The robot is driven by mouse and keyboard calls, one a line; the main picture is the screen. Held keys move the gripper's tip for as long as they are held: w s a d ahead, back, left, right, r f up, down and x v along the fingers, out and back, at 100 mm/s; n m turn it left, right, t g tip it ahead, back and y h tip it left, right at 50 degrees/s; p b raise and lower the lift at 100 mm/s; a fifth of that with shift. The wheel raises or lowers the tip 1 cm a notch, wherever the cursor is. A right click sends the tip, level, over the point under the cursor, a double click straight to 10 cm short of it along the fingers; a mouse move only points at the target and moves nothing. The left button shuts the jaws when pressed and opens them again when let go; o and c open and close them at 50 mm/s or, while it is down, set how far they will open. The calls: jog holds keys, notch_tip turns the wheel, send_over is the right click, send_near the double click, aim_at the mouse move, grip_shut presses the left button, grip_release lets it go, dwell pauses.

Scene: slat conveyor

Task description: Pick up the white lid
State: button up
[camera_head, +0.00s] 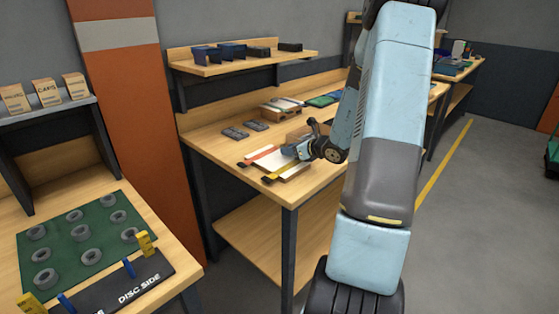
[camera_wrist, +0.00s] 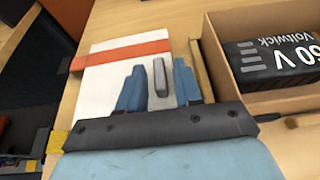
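The white lid (camera_wrist: 102,90) is a flat white panel lying on the wooden workbench, with a small upright grey handle (camera_wrist: 159,76) on it. An orange-red strip (camera_wrist: 125,53) lies across its far end and a yellow strip (camera_wrist: 57,141) shows at its near left corner. My gripper (camera_wrist: 157,82) is open over the lid. Its two blue fingers stand on either side of the handle, with a gap on each side. In the head view my gripper (camera_head: 298,151) is low over the lid, which is partly hidden. I cannot tell the fingers' exact height.
An open cardboard box (camera_wrist: 228,85) holding a black Voltwick battery (camera_wrist: 275,60) stands close to the right of the lid. Dark grey parts (camera_head: 236,132) lie farther back on the bench. A shelf with dark blue bins (camera_head: 232,51) is above. The bench's front edge is close to the lid.

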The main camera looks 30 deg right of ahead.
grip_shut()
dwell(0.3)
